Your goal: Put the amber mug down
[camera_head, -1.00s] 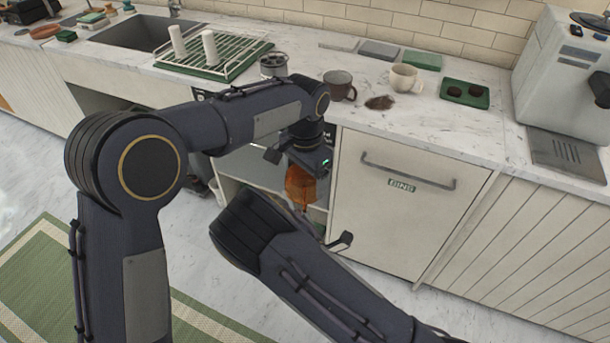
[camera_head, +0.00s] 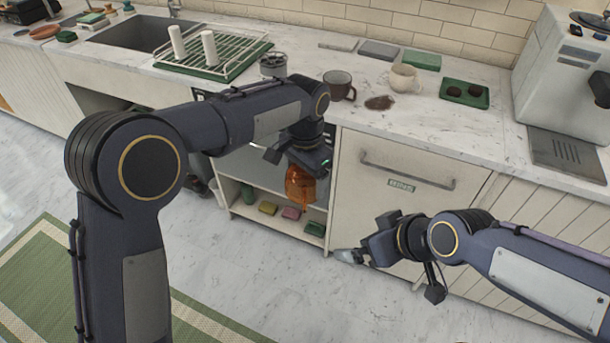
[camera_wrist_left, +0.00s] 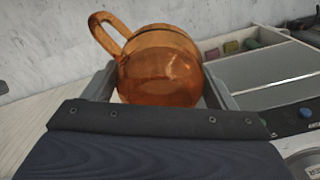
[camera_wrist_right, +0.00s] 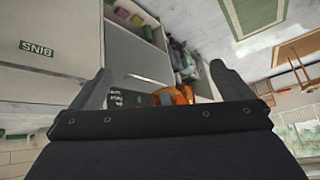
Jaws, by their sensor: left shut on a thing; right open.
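The amber mug (camera_head: 300,186) is translucent orange and hangs in my left gripper (camera_head: 303,172), in front of the cabinet below the counter. In the left wrist view the mug (camera_wrist_left: 160,68) sits between both fingers, with its handle toward the upper left. My left gripper is shut on it. The mug (camera_wrist_right: 176,95) also shows in the right wrist view, partly hidden by the gripper body. My right gripper (camera_head: 352,256) is open and empty in front of the BINS door, to the right of and lower than the mug.
An open shelf (camera_head: 270,222) with several coloured items lies below the mug. On the counter are a brown mug (camera_head: 339,86), a cream mug (camera_head: 404,78), a dark spill (camera_head: 380,103), a green tray (camera_head: 464,94) and a dish rack (camera_head: 213,58). The BINS door (camera_head: 400,205) is closed.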

